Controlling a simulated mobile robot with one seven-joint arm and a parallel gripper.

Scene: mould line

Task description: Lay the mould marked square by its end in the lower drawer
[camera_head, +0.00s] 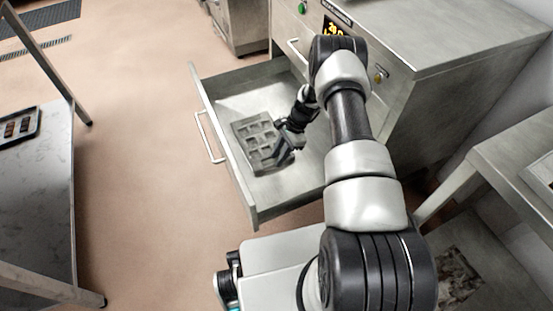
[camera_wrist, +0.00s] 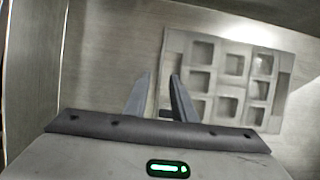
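A grey mould (camera_head: 257,142) with several square pockets lies in the open lower drawer (camera_head: 205,90). In the wrist view the mould (camera_wrist: 222,66) appears flat on the drawer floor, to the right of my fingers. My gripper (camera_head: 283,158) reaches down into the drawer at the mould's near right end and hides part of it. In the wrist view my gripper's fingertips (camera_wrist: 161,76) stand a little apart, with a narrow gap between them. The right finger overlaps the mould's left edge. Whether a finger touches the mould is hard to tell. No marking is readable.
The drawer's walls stand close around my gripper. The steel cabinet (camera_head: 440,45) is behind my arm. A table (camera_head: 40,190) at the left bears a dark tray (camera_head: 36,113). Another steel table (camera_head: 510,165) stands at the right. The floor (camera_head: 140,150) left of the drawer is clear.

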